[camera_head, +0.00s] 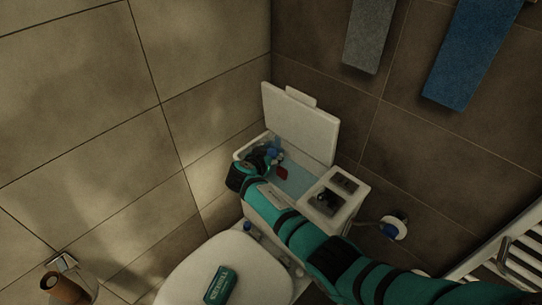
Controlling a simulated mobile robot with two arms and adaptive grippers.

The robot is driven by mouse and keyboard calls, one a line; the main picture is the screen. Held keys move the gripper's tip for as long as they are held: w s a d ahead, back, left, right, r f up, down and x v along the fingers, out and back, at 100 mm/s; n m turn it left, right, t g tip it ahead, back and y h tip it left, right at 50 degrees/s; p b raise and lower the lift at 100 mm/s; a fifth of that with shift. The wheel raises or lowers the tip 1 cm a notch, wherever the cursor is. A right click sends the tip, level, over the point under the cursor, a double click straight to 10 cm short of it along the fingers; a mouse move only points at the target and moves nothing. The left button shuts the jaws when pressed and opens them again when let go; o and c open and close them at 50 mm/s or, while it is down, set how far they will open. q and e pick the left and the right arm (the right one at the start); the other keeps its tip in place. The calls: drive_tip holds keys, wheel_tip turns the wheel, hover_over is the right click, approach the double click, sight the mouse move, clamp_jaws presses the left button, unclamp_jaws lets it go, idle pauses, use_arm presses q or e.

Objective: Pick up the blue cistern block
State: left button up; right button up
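The open cistern (250,203) stands behind the toilet, with pale blue water inside. My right gripper (273,157) reaches in over its left part. A small blue piece (275,146), possibly the cistern block, shows at the gripper's fingers. Whether the fingers are shut on it is too small and dark to tell. A small red part (281,173) shows in the cistern just below the gripper. A teal box (219,285) with light lettering lies on the closed toilet lid (262,273). My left gripper is not in view.
The white cistern lid (300,122) stands tilted up behind the opening. A panel with dark fittings (328,197) covers the cistern's right part. A wall valve (394,227), white rack (520,250) and hanging towels (468,55) are to the right. A paper-roll holder (64,287) is lower left.

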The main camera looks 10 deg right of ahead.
drive_tip(key=c, duration=0.8)
drive_tip(key=shift+o, duration=0.2)
drive_tip(key=shift+r, duration=0.4)
wheel_tip(320, 180, up, 8)
drive_tip(key=shift+f, duration=0.15)
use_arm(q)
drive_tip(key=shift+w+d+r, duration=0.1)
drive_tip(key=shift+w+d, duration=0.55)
use_arm(e)
drive_tip(key=shift+r, duration=0.75)
